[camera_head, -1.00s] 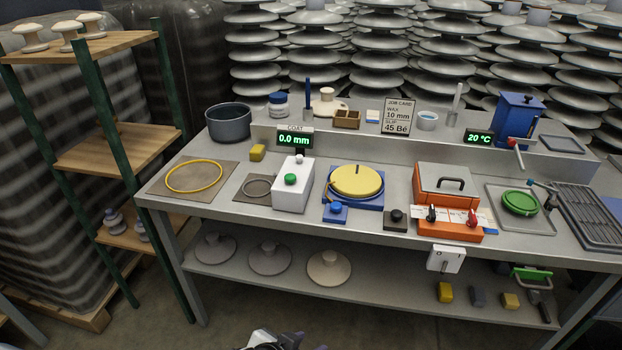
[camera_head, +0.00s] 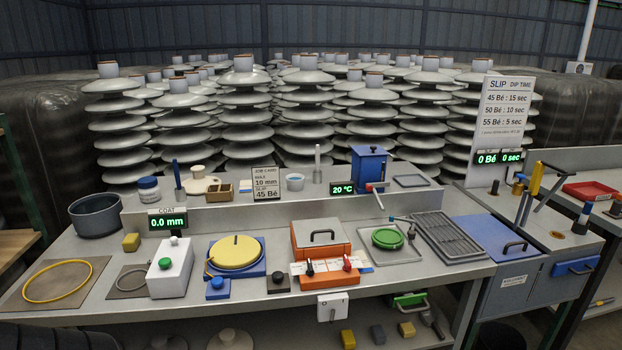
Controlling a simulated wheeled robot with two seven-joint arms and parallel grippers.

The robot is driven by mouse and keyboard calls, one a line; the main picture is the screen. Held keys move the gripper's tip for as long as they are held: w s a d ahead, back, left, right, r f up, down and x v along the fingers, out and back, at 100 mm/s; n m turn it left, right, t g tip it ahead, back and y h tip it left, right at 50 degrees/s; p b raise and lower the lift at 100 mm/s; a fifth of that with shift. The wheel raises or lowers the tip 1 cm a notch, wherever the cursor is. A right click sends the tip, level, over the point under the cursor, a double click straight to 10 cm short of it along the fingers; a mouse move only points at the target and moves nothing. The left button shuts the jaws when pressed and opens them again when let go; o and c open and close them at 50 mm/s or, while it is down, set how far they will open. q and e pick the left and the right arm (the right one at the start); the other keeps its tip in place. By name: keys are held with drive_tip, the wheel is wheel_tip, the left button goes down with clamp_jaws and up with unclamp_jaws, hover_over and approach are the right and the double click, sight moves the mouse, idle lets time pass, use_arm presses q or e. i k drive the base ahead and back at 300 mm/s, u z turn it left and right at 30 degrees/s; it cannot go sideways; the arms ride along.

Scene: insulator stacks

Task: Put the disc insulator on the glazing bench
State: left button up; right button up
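The glazing bench (camera_head: 130,248) is a long grey steel bench across the front of the view, with a raised back ledge. A cream disc insulator with a knob on top (camera_head: 199,182) sits on that ledge, left of the middle. On the lower shelf, a pale disc insulator (camera_head: 229,338) and another beside it (camera_head: 168,342) show at the bottom edge, partly cut off. I cannot tell which disc insulator the task means. Neither of my grippers is in view.
On the bench are a yellow ring (camera_head: 57,281), a white box with a green button (camera_head: 170,268), a yellow round plate on a blue base (camera_head: 236,253), an orange heater-like box (camera_head: 321,240) and a grey rack (camera_head: 447,237). A blue-lidded tank (camera_head: 495,236) adjoins at right. Insulator stacks stand behind.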

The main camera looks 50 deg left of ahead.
sight(60, 281)
drive_tip(key=z, duration=0.65)
drive_tip(key=k, duration=1.6)
drive_tip(key=u, duration=0.5)
